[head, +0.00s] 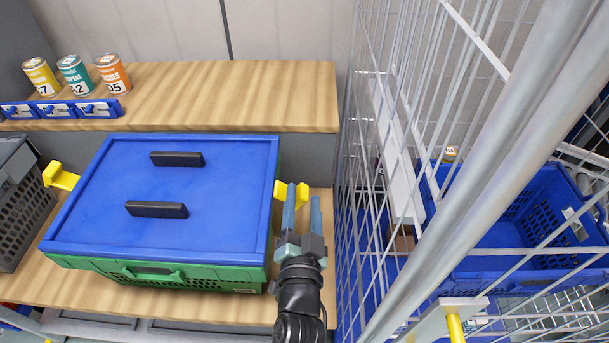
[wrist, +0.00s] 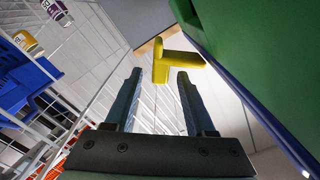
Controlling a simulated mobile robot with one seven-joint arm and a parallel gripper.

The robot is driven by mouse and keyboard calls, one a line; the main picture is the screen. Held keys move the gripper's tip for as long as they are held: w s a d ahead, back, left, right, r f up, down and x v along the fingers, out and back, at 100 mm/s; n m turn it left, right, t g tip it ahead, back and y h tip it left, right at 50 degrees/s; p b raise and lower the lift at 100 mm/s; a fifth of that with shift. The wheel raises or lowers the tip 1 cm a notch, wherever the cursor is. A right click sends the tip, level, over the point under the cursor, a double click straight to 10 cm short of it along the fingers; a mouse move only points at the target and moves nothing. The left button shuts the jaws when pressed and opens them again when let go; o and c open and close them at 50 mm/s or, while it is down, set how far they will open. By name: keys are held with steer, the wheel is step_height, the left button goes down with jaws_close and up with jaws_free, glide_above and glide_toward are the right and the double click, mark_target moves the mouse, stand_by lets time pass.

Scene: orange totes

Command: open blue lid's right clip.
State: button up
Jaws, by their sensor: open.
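The blue lid (head: 222,197) lies on a green crate (head: 190,275) on the wooden bench and has two black handles. Its right clip (head: 281,190) is yellow and sticks out from the crate's right side. The left clip (head: 60,177) is also yellow and sticks out on the left. My gripper (head: 302,196) is at the crate's right side, its two fingers spread and empty, reaching toward the right clip. In the wrist view the yellow right clip (wrist: 176,66) is just beyond the fingertips, in line with the gap and toward the right finger. I cannot tell whether they touch.
A wire mesh cage (head: 385,150) stands close to the right of my gripper, with a blue crate (head: 500,225) behind its bars. A grey crate (head: 22,205) is at the far left. Three cans stand on the wooden shelf (head: 220,95) behind, above small blue bins (head: 62,109).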

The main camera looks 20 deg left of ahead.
mark_target(304, 184)
steer(key=shift+b+x, duration=0.35)
steer(key=shift+x, duration=2.6)
jaws_close()
